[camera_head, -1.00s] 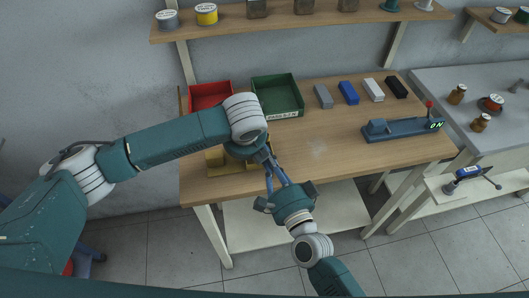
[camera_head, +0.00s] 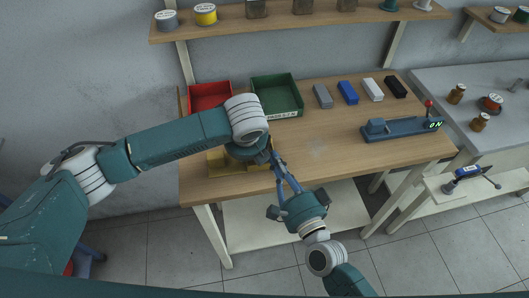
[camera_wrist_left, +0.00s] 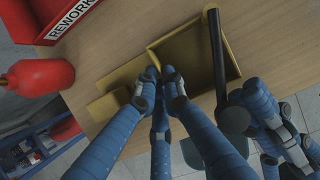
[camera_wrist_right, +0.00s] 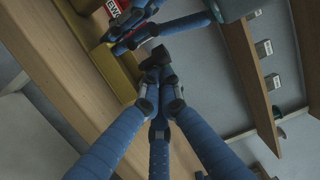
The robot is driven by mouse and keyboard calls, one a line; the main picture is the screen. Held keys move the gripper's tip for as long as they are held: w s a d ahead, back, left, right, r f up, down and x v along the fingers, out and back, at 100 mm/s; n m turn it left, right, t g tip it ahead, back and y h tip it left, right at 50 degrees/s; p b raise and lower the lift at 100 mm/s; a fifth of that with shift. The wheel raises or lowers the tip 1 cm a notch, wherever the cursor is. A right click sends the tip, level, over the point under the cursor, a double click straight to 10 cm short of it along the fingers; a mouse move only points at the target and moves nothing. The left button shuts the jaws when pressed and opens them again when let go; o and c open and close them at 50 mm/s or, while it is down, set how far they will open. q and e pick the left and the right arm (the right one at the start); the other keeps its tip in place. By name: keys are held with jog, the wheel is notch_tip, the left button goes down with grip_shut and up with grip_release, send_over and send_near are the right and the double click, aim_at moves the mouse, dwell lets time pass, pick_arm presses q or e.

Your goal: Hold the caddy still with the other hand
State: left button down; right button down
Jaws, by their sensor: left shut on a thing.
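The yellow caddy (camera_head: 218,160) sits on the bench's left front, partly hidden by my left wrist. The left wrist view shows its open compartment (camera_wrist_left: 185,46). My left gripper (camera_wrist_left: 160,76) is shut on the caddy at a yellow wall. My right gripper (camera_head: 277,160) is just right of the left one, by the bench's front edge. Its fingers come close together at a dark piece (camera_wrist_right: 157,56); I cannot tell whether they grip it.
Red (camera_head: 210,97) and green (camera_head: 278,97) bins stand behind the caddy. Several small blocks, one of them blue (camera_head: 348,92), lie along the back. A blue-grey device (camera_head: 402,130) reading ON is at the right. The bench middle (camera_head: 325,140) is clear.

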pick_arm(q)
jog(key=shift+w+a, duration=0.15)
jog(key=shift+w, duration=0.1)
pick_arm(e)
jog(key=shift+s+d+f, duration=0.15)
jog(key=shift+d+f, duration=0.2)
jog(key=shift+f, duration=0.1)
pick_arm(q)
jog(key=shift+s, duration=0.15)
pick_arm(e)
jog(key=shift+s+d+r, duration=0.1)
jog(key=shift+s+d, duration=0.2)
jog(key=shift+d, duration=0.65)
jog(key=shift+s+d+r, duration=0.1)
jog(key=shift+s+d, duration=0.15)
jog(key=shift+d, duration=0.65)
pick_arm(q)
jog(key=c, duration=1.8)
grip_release()
jog(key=shift+d, duration=0.2)
